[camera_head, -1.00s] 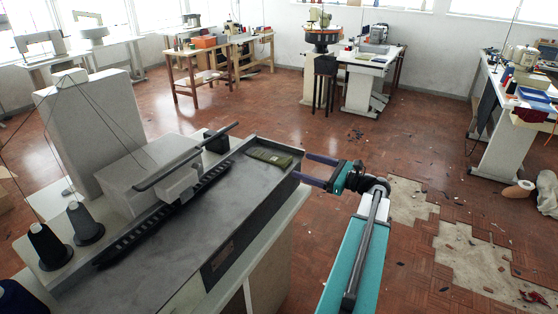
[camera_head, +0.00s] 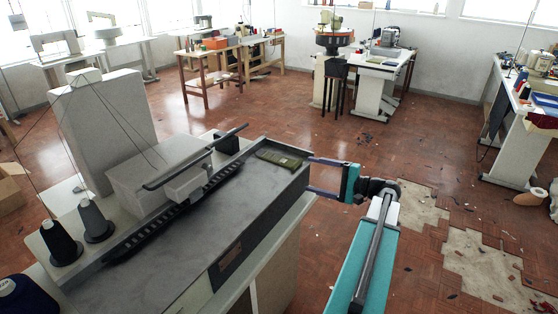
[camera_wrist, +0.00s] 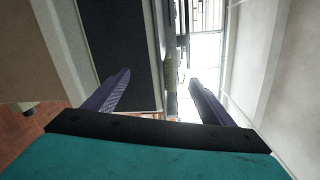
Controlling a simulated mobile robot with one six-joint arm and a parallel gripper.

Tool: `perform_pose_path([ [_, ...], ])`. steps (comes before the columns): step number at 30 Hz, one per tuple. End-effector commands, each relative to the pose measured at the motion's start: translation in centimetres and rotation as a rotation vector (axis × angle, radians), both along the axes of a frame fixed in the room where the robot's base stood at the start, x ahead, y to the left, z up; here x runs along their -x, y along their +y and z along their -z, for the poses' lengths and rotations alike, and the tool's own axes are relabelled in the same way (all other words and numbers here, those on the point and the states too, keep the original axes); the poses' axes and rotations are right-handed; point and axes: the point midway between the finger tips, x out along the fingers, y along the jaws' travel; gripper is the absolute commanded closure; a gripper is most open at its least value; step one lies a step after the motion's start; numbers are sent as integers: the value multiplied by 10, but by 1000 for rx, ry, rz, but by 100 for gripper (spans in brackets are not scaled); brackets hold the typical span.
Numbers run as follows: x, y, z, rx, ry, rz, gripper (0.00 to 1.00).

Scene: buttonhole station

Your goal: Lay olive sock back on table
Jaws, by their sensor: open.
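The olive sock (camera_head: 280,158) lies flat at the far right end of the grey table (camera_head: 225,212) of the sewing machine. My gripper (camera_head: 310,174) is open and empty, at the table's far right end beside the sock, with its fingers pointing left toward the table edge. In the wrist view the two purple fingers are spread apart around my gripper's empty gap (camera_wrist: 160,84). A thin olive strip (camera_wrist: 170,72), which looks like the sock seen edge-on, shows beyond the gap along the dark table side. I cannot tell whether a finger touches the table.
The white machine head (camera_head: 160,165) with its dark bar stands along the table's left side. Dark thread cones (camera_head: 58,243) stand at the near left. Open floor (camera_head: 330,130) lies beyond the table, with other workbenches farther back.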

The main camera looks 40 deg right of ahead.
Motion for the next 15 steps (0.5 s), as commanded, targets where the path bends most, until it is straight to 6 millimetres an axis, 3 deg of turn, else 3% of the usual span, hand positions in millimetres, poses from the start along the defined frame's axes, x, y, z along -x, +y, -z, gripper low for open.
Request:
perform_pose_path([
  [15,9,2,-2,638,-119,-107,23],
])
